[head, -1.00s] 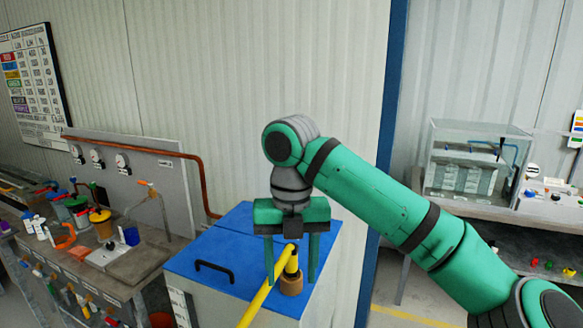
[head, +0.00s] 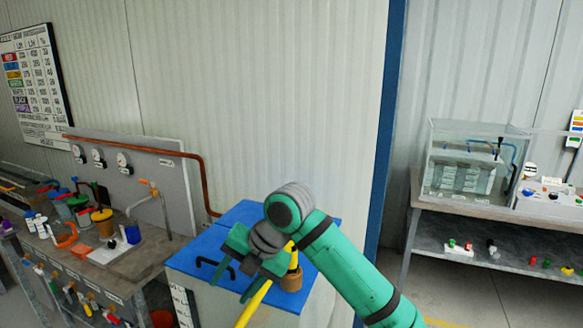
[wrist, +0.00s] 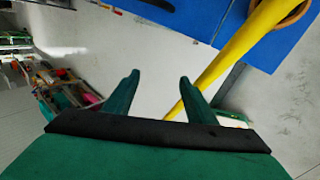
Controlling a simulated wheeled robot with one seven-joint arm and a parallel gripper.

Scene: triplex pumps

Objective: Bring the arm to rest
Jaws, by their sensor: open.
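My arm (head: 345,268) is green with grey joints and reaches in from the lower right in the head view. My gripper (head: 233,286) is tilted toward the lower left, over the front of the blue-topped cabinet (head: 240,215). Its two fingers stand apart with nothing between their tips, and they show in the wrist view (wrist: 159,79) too. A yellow bar (head: 254,304) runs beside the gripper from a brown round base (head: 291,281) on the cabinet. In the wrist view the yellow bar (wrist: 228,58) passes behind the right finger; I cannot tell whether they touch.
A workbench (head: 125,285) with bottles, a tap and gauges stands at left. A glass tank (head: 470,165) sits on a table at right. A corrugated wall (head: 270,90) stands behind the cabinet. A black handle (head: 215,268) lies on the cabinet top, close to the gripper.

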